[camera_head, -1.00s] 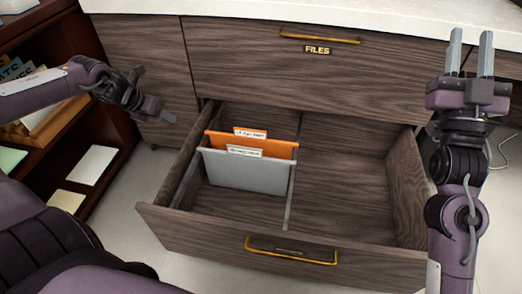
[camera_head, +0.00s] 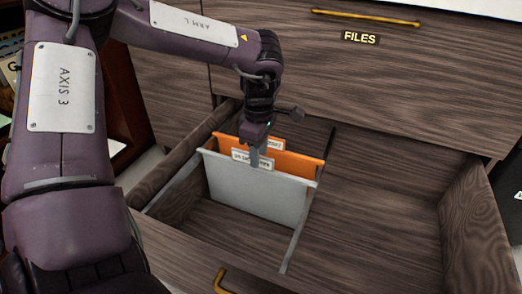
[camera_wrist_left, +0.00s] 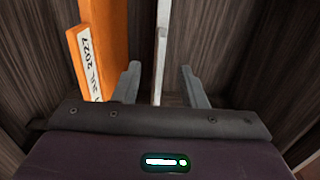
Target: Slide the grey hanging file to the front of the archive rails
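The grey hanging file (camera_head: 255,193) hangs on the rails in the left part of the open drawer, just in front of the orange file (camera_head: 297,165). My left gripper (camera_head: 256,158) points down at the grey file's top edge, by its white label (camera_head: 238,155). In the left wrist view the fingers of my left gripper (camera_wrist_left: 160,72) are apart, one on each side of the grey file's thin upright edge (camera_wrist_left: 161,42). The orange file (camera_wrist_left: 104,30) is outside the fingers on the left. Whether a finger touches the grey file is unclear. My right gripper is out of view.
The right rail (camera_head: 296,240) runs toward the drawer front, with bare drawer floor (camera_head: 235,228) before the grey file. The right compartment (camera_head: 385,215) is empty. A closed drawer labelled FILES (camera_head: 360,38) is behind.

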